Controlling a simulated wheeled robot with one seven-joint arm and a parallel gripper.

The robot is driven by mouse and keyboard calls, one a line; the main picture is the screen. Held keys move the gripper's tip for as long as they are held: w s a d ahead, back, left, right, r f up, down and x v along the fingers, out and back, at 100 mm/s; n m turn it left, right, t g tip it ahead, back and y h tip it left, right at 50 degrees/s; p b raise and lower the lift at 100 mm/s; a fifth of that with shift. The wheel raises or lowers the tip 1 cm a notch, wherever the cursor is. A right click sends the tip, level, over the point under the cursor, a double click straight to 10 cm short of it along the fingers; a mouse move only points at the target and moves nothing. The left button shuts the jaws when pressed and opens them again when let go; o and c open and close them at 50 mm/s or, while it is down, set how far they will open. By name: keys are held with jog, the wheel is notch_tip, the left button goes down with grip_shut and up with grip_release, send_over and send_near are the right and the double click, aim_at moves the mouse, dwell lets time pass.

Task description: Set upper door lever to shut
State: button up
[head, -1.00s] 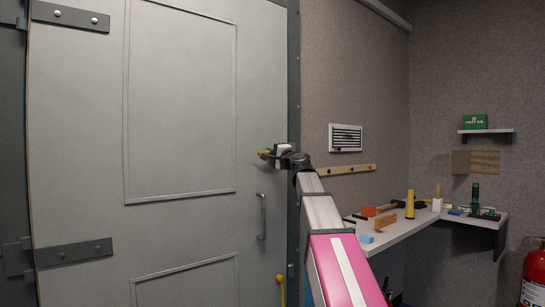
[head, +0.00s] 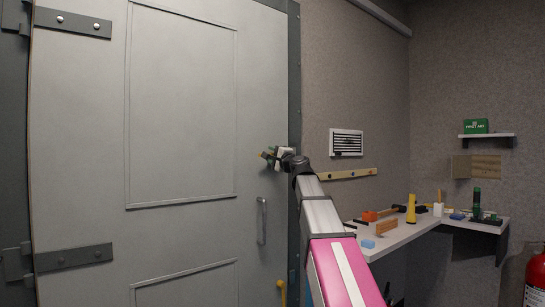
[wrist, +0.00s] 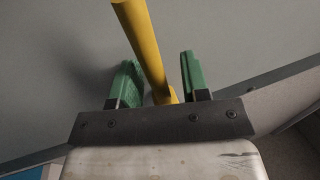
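The upper door lever is a yellow bar (wrist: 146,45). In the wrist view it runs from the top edge down between my gripper's two green fingers. My gripper (wrist: 160,80) is open around it. A gap shows between the bar and the right finger; the left finger is closer, and I cannot tell if it touches. In the head view, my gripper (head: 270,156) is at the right edge of the grey door (head: 180,110). It hides most of the upper lever there, leaving only a small yellow tip (head: 263,154).
A grey pull handle (head: 261,220) is below my gripper. A lower yellow lever (head: 282,292) is near the bottom of the door edge. At the right, a shelf desk (head: 400,235) holds tools, and a red extinguisher (head: 537,270) stands at the picture's edge.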

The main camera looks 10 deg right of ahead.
jog(key=shift+s, duration=0.1)
jog(key=v, duration=1)
jog(key=shift+s+d, duration=0.2)
jog(key=shift+s, duration=0.05)
jog(key=shift+f, duration=0.15)
jog(key=a+f+n+g+h, duration=0.1)
jog(key=f+n+g, duration=0.15)
jog(key=f, duration=1.05)
jog(key=s+a+f+n+g+h, duration=0.15)
jog(key=f+g, duration=0.25)
jog(key=f, duration=1)
jog(key=a+f+n+g+h, duration=0.1)
jog(key=f+n+g+h, duration=0.15)
jog(key=f, duration=1.05)
jog(key=s+d+f+n+g+h, duration=0.1)
jog(key=s+f+n+g, duration=0.1)
jog(key=s+f, duration=0.4)
jog(key=s+d+f+n+g+h, duration=0.1)
jog(key=s+f+g, duration=0.3)
jog(key=f, duration=1)
jog(key=s+d+f+n+g+h, duration=0.2)
jog(key=s+f+n+g+h, duration=0.1)
jog(key=s+f, duration=0.6)
jog(key=shift+s+f, duration=0.3)
jog(key=shift+f, duration=0.2)
